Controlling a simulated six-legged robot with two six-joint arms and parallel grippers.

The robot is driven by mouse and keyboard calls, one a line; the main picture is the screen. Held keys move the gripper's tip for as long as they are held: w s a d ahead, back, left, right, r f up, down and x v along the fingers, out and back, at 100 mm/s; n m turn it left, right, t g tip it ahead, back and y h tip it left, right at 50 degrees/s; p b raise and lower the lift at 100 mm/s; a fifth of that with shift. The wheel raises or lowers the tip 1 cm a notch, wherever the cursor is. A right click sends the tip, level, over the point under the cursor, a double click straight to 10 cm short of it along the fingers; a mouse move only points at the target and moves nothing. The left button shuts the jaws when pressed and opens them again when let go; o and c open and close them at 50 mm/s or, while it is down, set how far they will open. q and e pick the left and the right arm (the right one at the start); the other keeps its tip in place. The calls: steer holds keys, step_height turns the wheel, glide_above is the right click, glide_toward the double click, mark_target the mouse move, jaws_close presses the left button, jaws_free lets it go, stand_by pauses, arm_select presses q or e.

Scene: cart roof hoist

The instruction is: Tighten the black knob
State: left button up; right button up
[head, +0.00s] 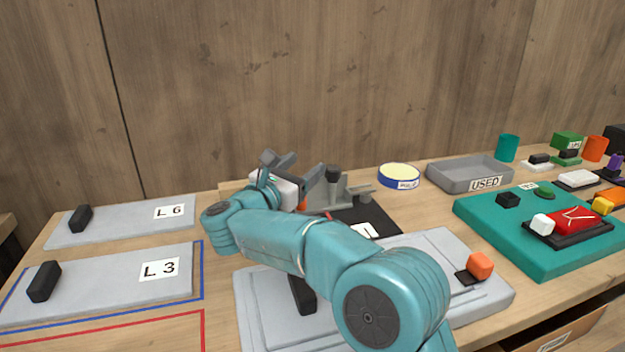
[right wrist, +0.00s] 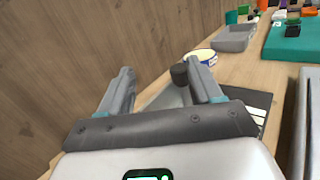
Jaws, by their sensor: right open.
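The black knob (head: 333,174) stands upright on top of a grey metal fixture (head: 338,192) at the middle of the bench. My right gripper (head: 297,163) is open and empty, just left of the knob in the head view. In the right wrist view, the knob (right wrist: 179,75) shows between the two fingers (right wrist: 163,80), close to the right-hand finger and beyond it. I cannot tell whether they touch. My forearm and the gripper hide part of the fixture's base. My left gripper is not in view.
Grey plates marked L6 (head: 120,222) and L3 (head: 97,288) lie at left. A blue-rimmed round tin (head: 399,178) and a grey tray labelled USED (head: 469,172) stand right of the fixture. A teal board (head: 525,237) carries several parts. A wooden wall rises behind.

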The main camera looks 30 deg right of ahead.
steer(key=s+d+r+n+t+y+b, duration=0.2)
steer(key=d+n+t+y+b, duration=0.15)
steer(key=d+t, duration=0.35)
steer(key=n+t+y+b, duration=0.2)
steer(key=n+y, duration=0.6)
steer(key=y, duration=0.1)
glide_toward(333, 173)
steer(key=shift+m, duration=0.25)
steer(key=x, duration=0.4)
steer(key=p+x, duration=0.1)
steer(key=x, duration=0.4)
steer(key=p+x, duration=0.1)
steer(key=x, duration=0.3)
steer(key=shift+w+d+r, duration=0.2)
steer(key=shift+d, duration=0.2)
steer(key=shift+c, duration=0.3)
steer(key=c, duration=0.9)
